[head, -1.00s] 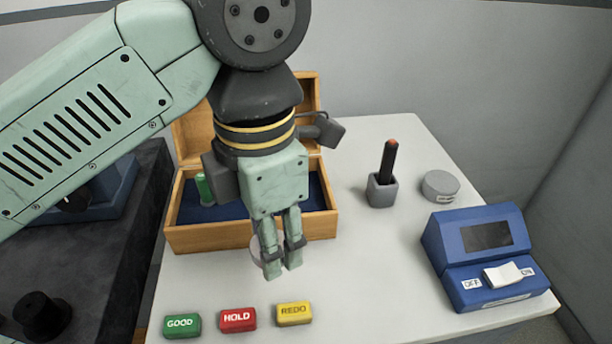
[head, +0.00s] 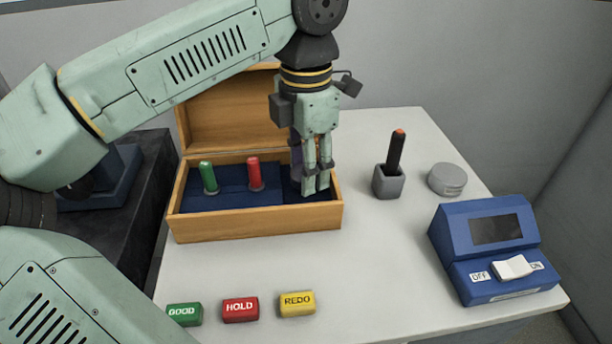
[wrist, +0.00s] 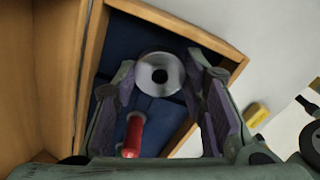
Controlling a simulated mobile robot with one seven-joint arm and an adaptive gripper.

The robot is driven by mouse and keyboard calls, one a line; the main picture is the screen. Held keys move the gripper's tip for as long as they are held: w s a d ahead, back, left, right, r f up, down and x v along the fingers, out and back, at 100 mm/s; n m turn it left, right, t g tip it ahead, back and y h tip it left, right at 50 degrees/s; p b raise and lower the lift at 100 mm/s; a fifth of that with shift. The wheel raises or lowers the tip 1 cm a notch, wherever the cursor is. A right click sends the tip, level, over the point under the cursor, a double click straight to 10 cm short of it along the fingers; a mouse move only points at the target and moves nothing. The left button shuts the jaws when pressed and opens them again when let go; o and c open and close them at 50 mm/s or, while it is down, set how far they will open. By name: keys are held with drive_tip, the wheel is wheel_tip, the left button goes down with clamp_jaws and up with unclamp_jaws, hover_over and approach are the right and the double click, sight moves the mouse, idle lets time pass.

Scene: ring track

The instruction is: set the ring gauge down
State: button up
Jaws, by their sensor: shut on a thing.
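The ring gauge (wrist: 160,74) is a grey metal ring with a dark round hole, seen from above in the wrist view. My gripper (head: 316,186) is shut on it, with one finger on either side. In the head view the fingers point down inside the right end of the open wooden box (head: 255,226), and they hide the ring. The box has a dark blue lining. I cannot tell whether the ring touches the lining.
A green-handled plug (head: 209,178) and a red-handled plug (head: 254,174) stand in the box, left of my gripper. The raised lid (head: 225,115) is behind. Labelled blocks line the front.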

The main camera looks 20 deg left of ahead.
drive_tip(key=shift+f, duration=0.5)
drive_tip(key=shift+f, duration=0.2)
drive_tip(key=o, duration=1)
wheel_tip(320, 180, up, 12)
drive_tip(key=p, duration=0.9)
drive_tip(key=shift+r, duration=0.25)
